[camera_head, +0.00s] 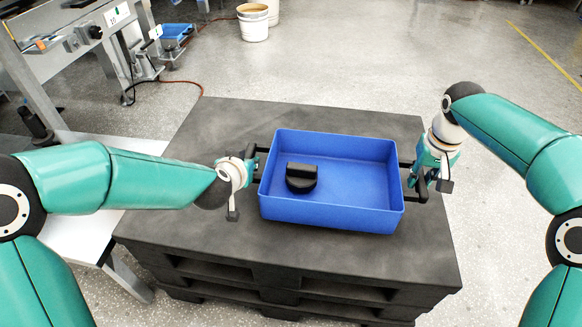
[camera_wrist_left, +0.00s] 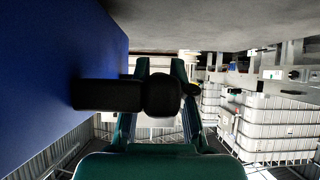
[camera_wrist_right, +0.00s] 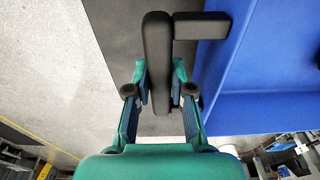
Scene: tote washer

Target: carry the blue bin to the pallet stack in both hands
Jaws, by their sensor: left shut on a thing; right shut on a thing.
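The blue bin (camera_head: 330,214) is level over the top of the dark pallet stack (camera_head: 200,225); whether it touches the top cannot be told. A black object (camera_head: 301,180) with a raised block lies inside it, left of centre. My left gripper (camera_head: 250,168) is shut on the black handle at the bin's left end; the handle (camera_wrist_left: 110,95) crosses the fingers in the left wrist view. My right gripper (camera_head: 416,182) is shut on the right-end handle, whose bar (camera_wrist_right: 157,60) runs between the fingers in the right wrist view.
A grey machine (camera_head: 85,50) with a white table (camera_head: 85,235) stands at the left. White buckets (camera_head: 253,22) stand on the floor behind. A red hose (camera_head: 170,82) lies near the stack's back left corner.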

